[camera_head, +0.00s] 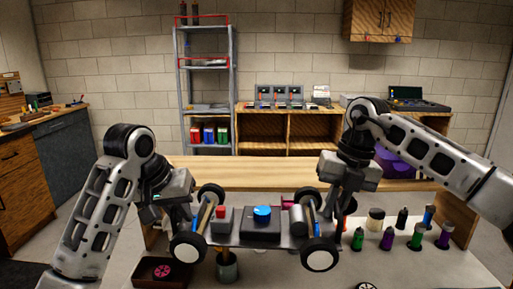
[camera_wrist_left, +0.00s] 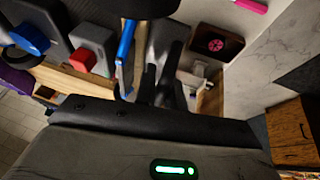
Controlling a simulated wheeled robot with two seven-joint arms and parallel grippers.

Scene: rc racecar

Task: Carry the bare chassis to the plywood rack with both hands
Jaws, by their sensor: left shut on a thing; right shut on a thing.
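The bare chassis (camera_head: 285,241) is a dark plate with black, white-hubbed wheels, a blue round part, a red block and a grey motor-like cylinder. It is held roughly level above the worktable. My left gripper (camera_head: 188,213) is shut on its left end, and my right gripper (camera_head: 338,207) is shut on its right end. The left wrist view shows part of the chassis (camera_wrist_left: 88,45) close to the fingers, with the contact partly hidden. A plywood rack-like frame (camera_head: 270,172) stands behind the chassis, with a board on top and a side panel at right.
Several bottles (camera_head: 387,239) stand on the table at right. A dark tray (camera_head: 140,272) with a pink wheel lies at lower left, and a cup (camera_head: 227,267) stands under the chassis. A purple object (camera_head: 398,163) is at the back right. A metal shelf (camera_head: 205,90) stands farther back.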

